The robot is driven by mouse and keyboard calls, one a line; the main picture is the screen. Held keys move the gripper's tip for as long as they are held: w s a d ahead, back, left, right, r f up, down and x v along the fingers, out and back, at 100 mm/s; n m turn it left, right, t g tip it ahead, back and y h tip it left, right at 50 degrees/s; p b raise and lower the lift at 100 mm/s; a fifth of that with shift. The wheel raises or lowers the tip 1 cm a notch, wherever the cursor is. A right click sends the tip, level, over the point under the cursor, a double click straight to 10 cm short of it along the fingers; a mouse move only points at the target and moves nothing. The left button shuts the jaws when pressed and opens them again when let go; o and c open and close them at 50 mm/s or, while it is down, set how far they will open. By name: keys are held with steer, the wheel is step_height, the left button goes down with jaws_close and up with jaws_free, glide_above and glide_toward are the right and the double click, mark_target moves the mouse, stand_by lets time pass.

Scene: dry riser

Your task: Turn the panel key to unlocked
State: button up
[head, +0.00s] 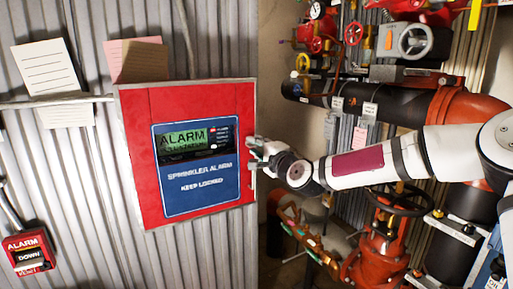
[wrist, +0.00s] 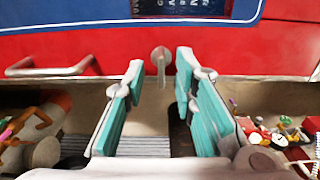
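The red sprinkler alarm panel (head: 141,160) hangs on the corrugated wall, with a blue plate (head: 197,190) reading "KEEP LOCKED" and a lit green screen (head: 185,140) reading "ALARM". In the wrist view the panel (wrist: 110,42) fills the top. A small grey key-like piece (wrist: 160,62) stands out from its edge. My gripper (wrist: 160,76) is open, its two teal-padded fingers on either side of this piece with a gap to each. In the head view my gripper (head: 256,154) is at the panel's right edge and hides the piece. Which way the key is turned cannot be told.
A metal bar handle (wrist: 50,67) is on the panel to the left of my fingers. A red alarm box (head: 28,253) is at lower left. Red valves (head: 385,245) and thick pipes (head: 400,103) crowd the right side, behind and below my arm.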

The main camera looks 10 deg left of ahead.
steer(key=v, duration=1.2)
